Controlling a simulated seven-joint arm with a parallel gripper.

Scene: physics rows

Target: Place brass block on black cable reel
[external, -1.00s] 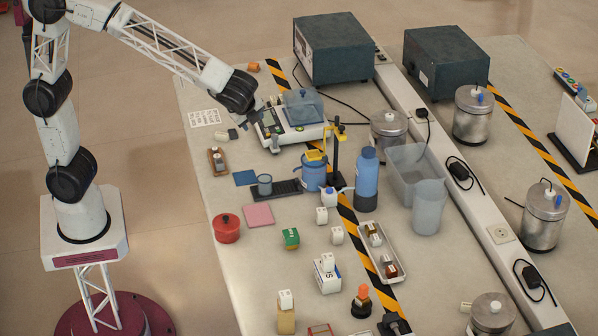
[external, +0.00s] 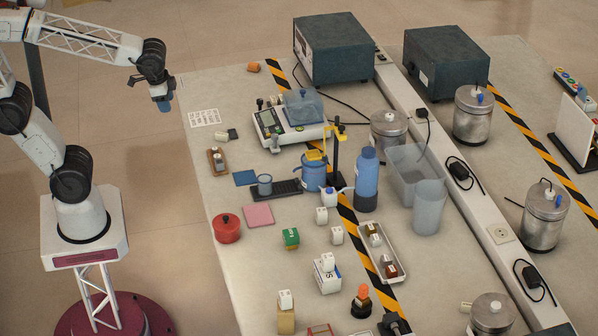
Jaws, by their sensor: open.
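My gripper (external: 164,106) hangs at the upper left, pointing down, over the floor beyond the table's left edge. It is open, and I see nothing held in it. I cannot pick out a brass block or a black cable reel with certainty. A round black base (external: 361,309) with an orange piece (external: 362,291) on top stands near the front of the table. A tan upright block (external: 286,322) with a white cube (external: 286,299) on it stands at the front edge of the picture. My gripper is far from both.
A balance (external: 291,130) with a clear cover stands at the back left of the table (external: 225,95). A blue bottle (external: 367,182), a clear bin (external: 412,172) and a metal stand (external: 337,155) crowd the middle. Two dark instrument boxes (external: 333,48) (external: 446,62) stand at the back.

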